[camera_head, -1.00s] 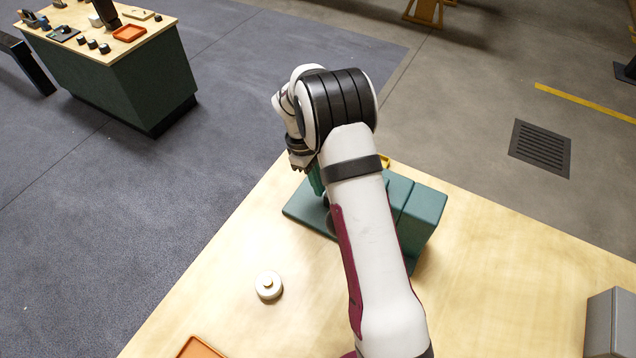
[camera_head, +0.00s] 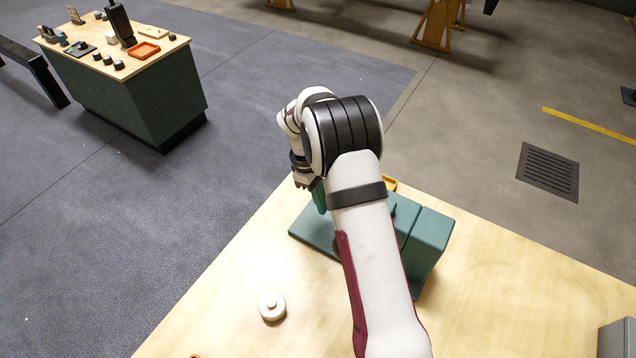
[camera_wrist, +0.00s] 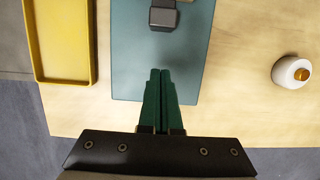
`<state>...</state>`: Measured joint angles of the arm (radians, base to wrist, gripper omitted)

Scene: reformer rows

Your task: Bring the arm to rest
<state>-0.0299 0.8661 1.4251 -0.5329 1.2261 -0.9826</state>
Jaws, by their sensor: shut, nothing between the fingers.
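My gripper (camera_wrist: 160,80) shows in the wrist view with its two green fingers together and nothing between them. It points down over the near edge of a flat teal plate (camera_wrist: 135,70). A dark grey block-shaped part (camera_wrist: 164,16) stands on the plate beyond the fingertips, apart from them. In the head view my arm reaches over the wooden table, and my gripper (camera_head: 319,196) is partly hidden beside the wrist. The teal plate (camera_head: 312,233) and the raised teal block (camera_head: 432,228) joined to it are partly hidden behind my arm.
A yellow tray (camera_wrist: 92,72) lies left of the plate in the wrist view. A round white object with a knob (camera_head: 272,306) stands on the wooden table (camera_head: 225,290). A grey box (camera_head: 617,340) is at the right. A second workbench (camera_head: 150,100) stands far off.

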